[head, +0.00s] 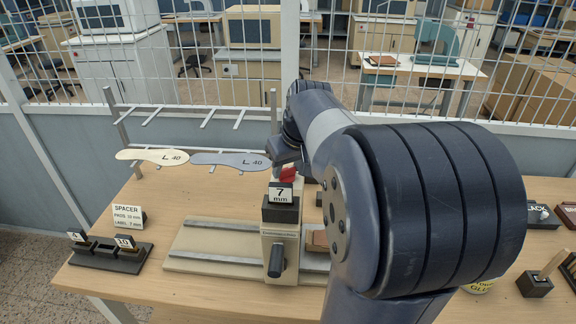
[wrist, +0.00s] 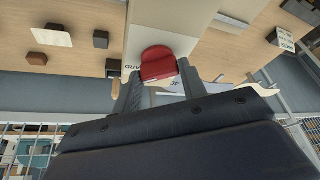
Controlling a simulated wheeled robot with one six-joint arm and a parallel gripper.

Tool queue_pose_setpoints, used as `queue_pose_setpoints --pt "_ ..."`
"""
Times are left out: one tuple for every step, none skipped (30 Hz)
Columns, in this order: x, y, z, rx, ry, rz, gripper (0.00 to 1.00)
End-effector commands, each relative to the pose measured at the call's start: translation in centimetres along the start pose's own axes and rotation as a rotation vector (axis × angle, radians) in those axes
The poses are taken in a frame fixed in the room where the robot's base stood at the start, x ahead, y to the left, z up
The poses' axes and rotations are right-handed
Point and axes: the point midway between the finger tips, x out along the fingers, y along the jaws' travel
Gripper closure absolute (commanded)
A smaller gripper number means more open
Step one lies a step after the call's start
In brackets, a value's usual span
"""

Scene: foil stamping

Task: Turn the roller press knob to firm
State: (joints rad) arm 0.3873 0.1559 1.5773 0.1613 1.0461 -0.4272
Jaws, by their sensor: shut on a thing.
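The roller press (head: 280,245) is a beige column on a pale base with rails, standing on the wooden table in the head view. A black block with a "7 mm" label (head: 281,195) sits at the front of its top. Behind that label shows a red knob (head: 288,173), which also shows clearly in the wrist view (wrist: 157,63). My gripper (wrist: 159,72) has one finger on each side of the red knob and is shut on it. Lettering on the press beside the knob is partly hidden and I cannot read the knob's setting. My arm covers the right part of the press.
A spacer rack (head: 110,257) with numbered blocks and a spacer sign (head: 128,216) stand at the left. Flat sole shapes (head: 230,160) lie on a metal rack behind the press. A stamp with a wooden handle (head: 536,285) is at the right. A mesh fence closes the back.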

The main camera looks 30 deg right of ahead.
Motion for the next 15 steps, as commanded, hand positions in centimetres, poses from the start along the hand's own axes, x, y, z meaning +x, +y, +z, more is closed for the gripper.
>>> queue_pose_setpoints --pt "0.0 0.05 0.0 -0.019 0.0 -0.009 0.83" --pt "0.0 0.06 -0.01 -0.034 0.0 -0.015 0.83" --pt "0.01 0.1 -0.01 -0.057 0.0 -0.024 0.83" --pt "0.02 0.12 -0.01 -0.075 0.001 -0.032 0.83" --pt "0.02 0.14 0.0 -0.095 0.001 -0.041 0.83" --pt "0.02 0.18 0.02 -0.124 0.0 -0.052 0.83" --pt "0.03 0.19 0.0 -0.147 0.001 -0.062 0.83" --pt "0.02 0.2 -0.03 -0.171 0.002 -0.072 0.83" --pt "0.03 0.23 -0.03 -0.206 0.001 -0.086 0.83" --pt "0.04 0.25 -0.04 -0.231 0.001 -0.097 0.83" --pt "0.06 0.28 -0.04 -0.256 0.001 -0.107 0.83" --pt "0.08 0.3 -0.02 -0.292 0.0 -0.122 0.83" --pt "0.07 0.3 -0.06 -0.318 0.001 -0.133 0.83" --pt "0.05 0.31 -0.08 -0.345 0.002 -0.144 0.83" --pt "0.05 0.34 -0.09 -0.38 0.001 -0.158 0.83"
